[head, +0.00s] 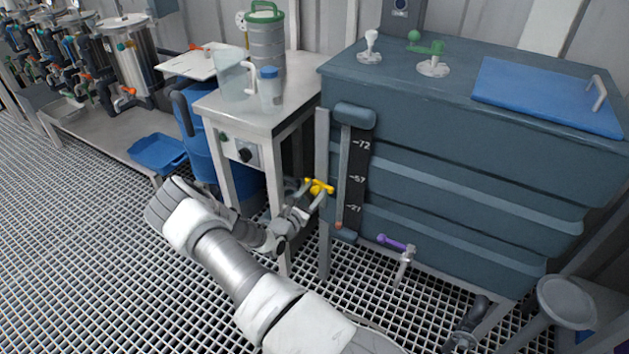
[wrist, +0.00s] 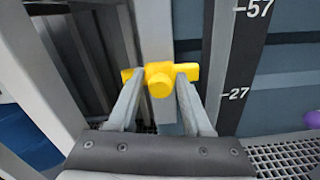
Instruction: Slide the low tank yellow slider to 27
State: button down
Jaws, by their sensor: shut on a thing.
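The yellow slider (head: 319,187) sits on the upright rail at the left front of the blue-grey low tank (head: 460,185).
A purple-handled tap (head: 392,243) sticks out low on the tank, right of the scale. A steel table (head: 290,100) with a jug and cans stands close left of the rail. A blue lid (head: 545,95) lies on the tank top. Open grating lies in front.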

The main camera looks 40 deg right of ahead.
notch_tip(320, 180, down, 6)
jog(key=shift+s+r+b, duration=0.1)
jog(key=shift+b, duration=0.95)
jog(key=shift+a, duration=0.1)
jog(key=c, duration=0.6)
grip_release()
jog(key=shift+f, duration=0.2)
jog(key=shift+r, duration=0.15)
jog(key=p+v, duration=0.4)
jog(key=v, duration=1.3)
jog(key=shift+s+a, duration=0.1)
jog(key=shift+a, duration=0.05)
